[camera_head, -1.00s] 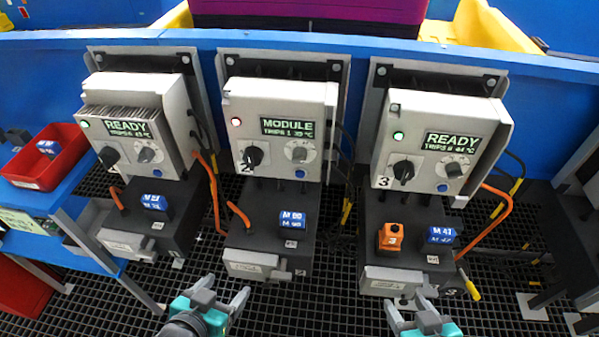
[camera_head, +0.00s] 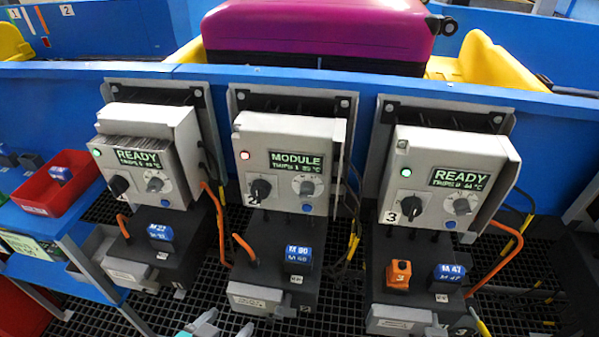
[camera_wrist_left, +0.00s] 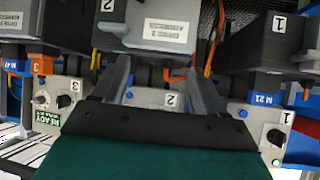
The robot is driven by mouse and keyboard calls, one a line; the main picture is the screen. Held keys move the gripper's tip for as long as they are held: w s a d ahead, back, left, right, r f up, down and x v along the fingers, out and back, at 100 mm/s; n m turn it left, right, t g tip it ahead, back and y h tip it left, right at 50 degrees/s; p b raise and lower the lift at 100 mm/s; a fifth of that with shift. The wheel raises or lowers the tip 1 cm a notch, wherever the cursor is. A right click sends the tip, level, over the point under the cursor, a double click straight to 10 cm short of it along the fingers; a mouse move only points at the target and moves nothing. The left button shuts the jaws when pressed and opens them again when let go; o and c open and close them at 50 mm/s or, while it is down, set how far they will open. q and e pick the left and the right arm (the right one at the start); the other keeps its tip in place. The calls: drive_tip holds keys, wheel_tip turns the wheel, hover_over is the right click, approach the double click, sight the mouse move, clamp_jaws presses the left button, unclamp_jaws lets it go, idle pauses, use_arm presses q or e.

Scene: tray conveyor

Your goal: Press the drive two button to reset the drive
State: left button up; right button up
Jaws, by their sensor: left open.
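Drive two (camera_head: 265,150) is the middle grey control box. Its screen (camera_head: 297,161) reads MODULE and its small lamp (camera_head: 245,155) is red. A black rotary switch (camera_head: 260,189), a grey dial (camera_head: 307,187) and a small blue button (camera_head: 308,208) are on its front. My left gripper (camera_head: 228,328) just shows at the bottom edge of the head view, below and in front of drive two. In the left wrist view my left gripper (camera_wrist_left: 163,82) is open and empty, its fingers framing drive two's label plate (camera_wrist_left: 170,100). My right gripper is not in view.
Drives one (camera_head: 150,150) and three (camera_head: 450,165) flank it, both reading READY with green lamps. Black lower units (camera_head: 270,265) with blue tags jut out below. Orange cables (camera_head: 222,225) hang between units. A red bin (camera_head: 55,185) is at left. A purple suitcase (camera_head: 320,30) lies behind.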

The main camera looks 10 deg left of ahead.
use_arm(q)
clamp_jaws()
idle(0.8)
idle(1.0)
